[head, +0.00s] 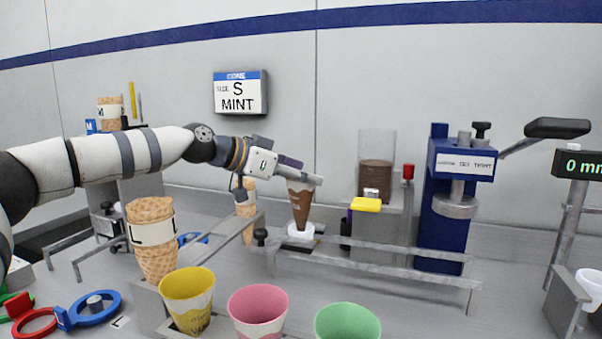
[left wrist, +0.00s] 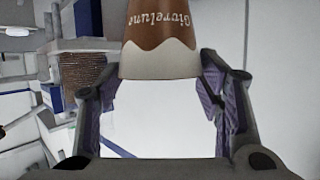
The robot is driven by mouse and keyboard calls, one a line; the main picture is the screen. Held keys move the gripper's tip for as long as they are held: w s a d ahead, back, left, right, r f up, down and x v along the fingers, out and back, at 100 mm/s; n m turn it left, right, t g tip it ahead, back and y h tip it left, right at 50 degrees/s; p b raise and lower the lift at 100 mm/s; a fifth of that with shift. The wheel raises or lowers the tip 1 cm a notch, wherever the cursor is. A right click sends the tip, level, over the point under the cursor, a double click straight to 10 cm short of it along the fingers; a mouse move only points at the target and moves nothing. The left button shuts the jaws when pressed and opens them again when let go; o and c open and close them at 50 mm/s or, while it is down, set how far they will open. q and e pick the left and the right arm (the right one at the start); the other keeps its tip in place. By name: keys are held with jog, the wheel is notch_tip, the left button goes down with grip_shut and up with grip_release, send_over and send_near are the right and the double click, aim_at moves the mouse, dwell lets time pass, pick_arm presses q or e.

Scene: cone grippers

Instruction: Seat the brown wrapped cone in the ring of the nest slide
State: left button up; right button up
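The brown wrapped cone (head: 301,205) stands point down beneath my left gripper (head: 316,181). Its lettering and pale band by the wide end show in the left wrist view (left wrist: 160,38). One finger hides part of the rim in the head view. A white ring (head: 300,236), which looks like the ring of the nest slide, is directly under the cone. The tip meets or enters it; the exact depth is hidden. My right gripper is not in view.
Metal rails (head: 375,256) run in front of the ring. A plain waffle cone (head: 246,212) stands to its left, and a large cone marked L (head: 152,240) is nearer. Yellow (head: 188,300), pink (head: 258,310) and green cups stand in front. A blue press (head: 455,205) stands right.

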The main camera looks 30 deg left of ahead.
pick_arm(q)
jog(key=shift+o, duration=0.6)
jog(key=shift+s+a+r, duration=0.15)
jog(key=shift+s+r, duration=0.05)
jog(key=shift+s, duration=0.05)
jog(key=v, duration=1.1)
jog(key=shift+s, duration=0.15)
